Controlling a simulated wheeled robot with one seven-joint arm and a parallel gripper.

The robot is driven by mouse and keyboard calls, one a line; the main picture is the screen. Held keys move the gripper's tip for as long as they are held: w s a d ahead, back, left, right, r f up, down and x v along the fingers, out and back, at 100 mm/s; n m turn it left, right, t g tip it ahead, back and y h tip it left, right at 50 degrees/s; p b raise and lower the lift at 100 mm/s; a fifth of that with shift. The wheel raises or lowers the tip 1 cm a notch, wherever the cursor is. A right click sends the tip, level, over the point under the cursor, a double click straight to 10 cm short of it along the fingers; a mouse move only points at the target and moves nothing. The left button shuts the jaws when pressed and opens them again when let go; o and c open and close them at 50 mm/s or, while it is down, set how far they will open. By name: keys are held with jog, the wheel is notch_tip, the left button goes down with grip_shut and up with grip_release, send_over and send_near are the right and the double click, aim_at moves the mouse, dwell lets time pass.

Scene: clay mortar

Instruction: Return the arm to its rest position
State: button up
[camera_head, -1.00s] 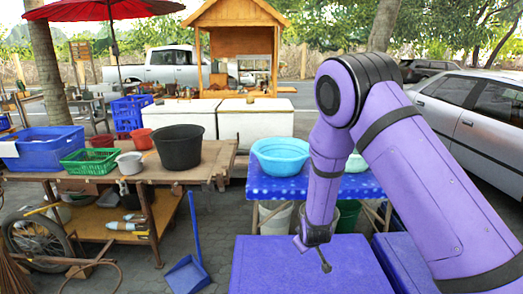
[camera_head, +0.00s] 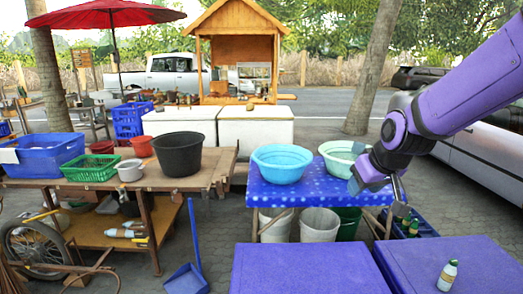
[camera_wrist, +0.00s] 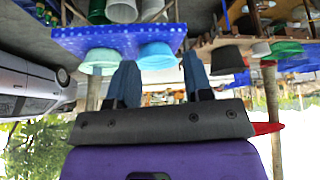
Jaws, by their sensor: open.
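My gripper (camera_head: 377,188) is at the right of the head view, at the end of my raised purple arm, in front of the right side of the blue dotted table. In the wrist view my gripper (camera_wrist: 160,78) shows two blue fingers spread apart with nothing held between them. That view is upside down. The fingers appear clear of the table and basins, though the exact distance cannot be told. My arm hides part of the parked silver car and partly overlaps the pale green basin in the head view.
The blue dotted table (camera_head: 318,190) holds a light-blue basin (camera_head: 280,165) and a pale green basin (camera_head: 340,168). A small bottle (camera_head: 447,276) stands on a blue box top (camera_head: 480,262) at front right. Another blue box top (camera_head: 305,268) is bare. A wooden table (camera_head: 215,172) with tubs is left.

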jog(key=s+d+r+m, duration=0.1)
jog(key=s+d+r, duration=0.2)
jog(key=s, duration=0.9)
jog(key=s+d+r+m+h, duration=0.1)
jog(key=s+d+r, duration=0.2)
jog(key=s, duration=0.9)
notch_tip(320, 180, up, 3)
jog(key=shift+d+r+m+g, duration=0.1)
jog(key=shift+d+m+g, duration=0.2)
jog(key=shift+m, duration=0.1)
jog(key=shift+c, duration=0.2)
